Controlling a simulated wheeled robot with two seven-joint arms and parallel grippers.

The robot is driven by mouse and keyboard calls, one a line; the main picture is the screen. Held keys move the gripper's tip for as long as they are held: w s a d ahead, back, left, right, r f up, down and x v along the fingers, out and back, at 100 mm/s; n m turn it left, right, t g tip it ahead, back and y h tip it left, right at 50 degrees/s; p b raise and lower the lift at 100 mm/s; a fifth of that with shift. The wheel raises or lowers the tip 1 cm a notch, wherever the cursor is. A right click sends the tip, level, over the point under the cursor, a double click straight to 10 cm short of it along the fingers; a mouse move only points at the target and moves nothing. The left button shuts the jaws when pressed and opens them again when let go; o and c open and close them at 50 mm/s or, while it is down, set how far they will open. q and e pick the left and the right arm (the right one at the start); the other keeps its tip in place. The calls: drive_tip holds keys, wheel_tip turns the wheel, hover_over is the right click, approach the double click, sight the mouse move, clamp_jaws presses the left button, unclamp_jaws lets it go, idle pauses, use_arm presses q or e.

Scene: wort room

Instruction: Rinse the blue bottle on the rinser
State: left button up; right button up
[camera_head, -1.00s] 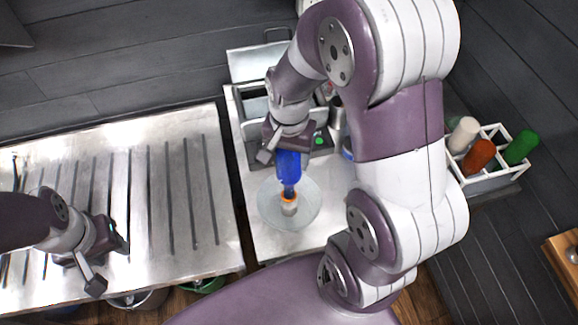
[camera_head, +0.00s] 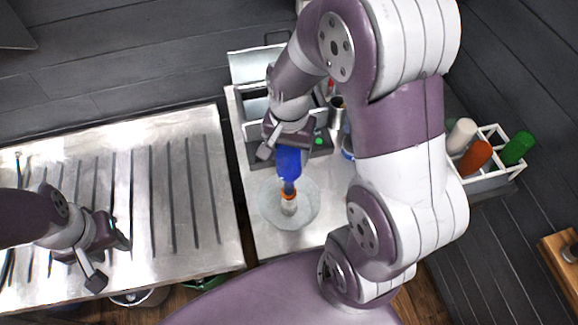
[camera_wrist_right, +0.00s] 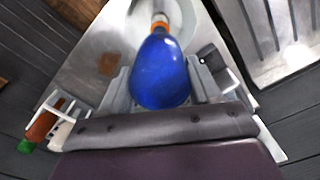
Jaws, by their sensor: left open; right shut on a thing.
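The blue bottle (camera_head: 289,162) is upside down, neck toward the round grey rinser dish (camera_head: 270,207) on the pale counter. It also shows in the right wrist view (camera_wrist_right: 160,72). An orange band and a pale tip show at its neck end, over the middle of the dish. I cannot tell whether the neck touches the rinser. My right gripper (camera_head: 287,141) is shut on the bottle's body near its base. My left gripper (camera_head: 110,262) is open and empty over the ribbed metal drainboard (camera_head: 160,225), well to the left of the bottle.
A white crate (camera_head: 490,180) at the right holds white, orange and green bottles. An open grey box (camera_head: 256,108) and a metal cup (camera_head: 337,104) stand behind the rinser. A dark gap separates drainboard and counter. The drainboard's right part is clear.

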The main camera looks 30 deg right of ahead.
wheel_tip(320, 180, up, 7)
drive_tip(key=p, duration=0.6)
drive_tip(key=shift+r+p, duration=0.1)
drive_tip(key=shift+p, duration=0.3)
idle(0.4)
